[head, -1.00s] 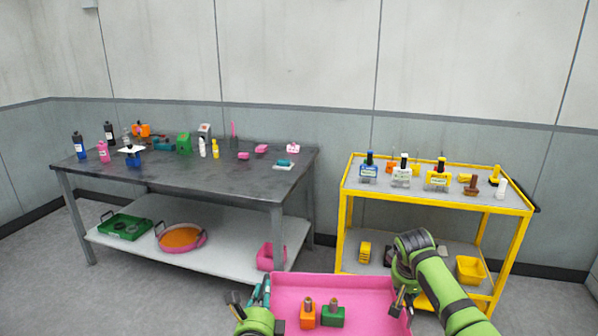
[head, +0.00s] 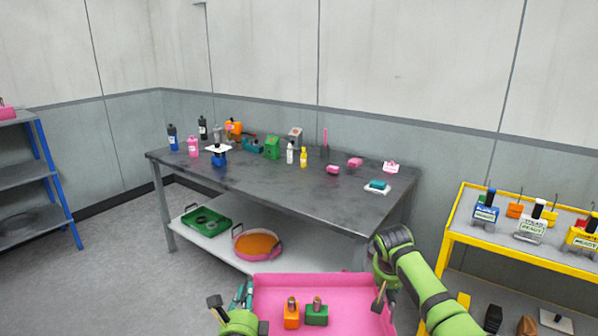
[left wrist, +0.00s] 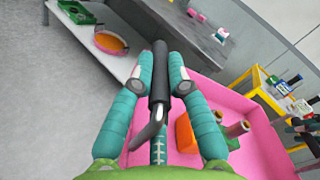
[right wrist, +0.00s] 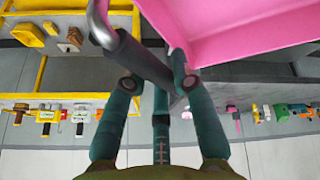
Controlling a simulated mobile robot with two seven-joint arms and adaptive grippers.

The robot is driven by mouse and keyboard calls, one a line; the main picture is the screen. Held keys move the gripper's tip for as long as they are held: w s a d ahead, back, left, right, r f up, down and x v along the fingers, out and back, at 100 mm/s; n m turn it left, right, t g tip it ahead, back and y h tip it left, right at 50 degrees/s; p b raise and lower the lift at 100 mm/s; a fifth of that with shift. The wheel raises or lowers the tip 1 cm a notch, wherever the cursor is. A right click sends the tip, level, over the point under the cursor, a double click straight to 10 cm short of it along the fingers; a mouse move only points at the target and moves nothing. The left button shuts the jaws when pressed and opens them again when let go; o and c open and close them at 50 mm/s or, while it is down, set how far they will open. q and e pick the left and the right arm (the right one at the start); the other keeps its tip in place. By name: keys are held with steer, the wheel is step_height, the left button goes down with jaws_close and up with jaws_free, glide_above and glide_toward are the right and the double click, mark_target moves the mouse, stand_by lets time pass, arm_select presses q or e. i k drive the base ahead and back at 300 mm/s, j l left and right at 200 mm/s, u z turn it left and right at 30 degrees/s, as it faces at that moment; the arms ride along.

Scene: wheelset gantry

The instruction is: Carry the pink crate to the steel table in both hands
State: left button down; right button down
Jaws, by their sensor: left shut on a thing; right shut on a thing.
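The pink crate (head: 335,283) is at the bottom middle of the head view, held up in front of me between both grippers. An orange block (head: 291,313) and a green block (head: 317,314) with knobs stand inside it. My left gripper (left wrist: 160,75) is shut on the crate's dark left handle (left wrist: 158,100). My right gripper (right wrist: 152,75) is shut on the crate's right handle (right wrist: 140,58); the crate's pink wall (right wrist: 260,40) shows beside it. The steel table (head: 270,185) stands ahead, beyond the crate, with bare top near its front edge.
Bottles (head: 193,146), a green box (head: 272,148), pink pieces (head: 333,169) and a teal item on a white tray (head: 377,188) stand on the table. A yellow cart (head: 449,240) is right, a blue rack (head: 58,180) left.

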mark_target(287, 186)
steer(key=i+j+u, duration=0.1)
steer(key=i+u, duration=0.8)
steer(key=i+j+u, duration=0.1)
steer(key=i+u, duration=0.2)
steer(key=i, duration=0.5)
steer(key=i+z, duration=0.25)
steer(key=i, duration=0.3)
steer(key=i+z, duration=0.2)
steer(key=z, duration=0.2)
steer(key=i+j+z, duration=0.15)
steer(key=z, duration=0.25)
steer(key=i+j+z, duration=0.2)
steer(key=z, duration=0.2)
steer(key=i+j+z, duration=0.15)
steer(key=z, duration=0.3)
steer(key=i+j+z, duration=0.3)
steer(key=j, duration=0.25)
steer(key=k, duration=0.05)
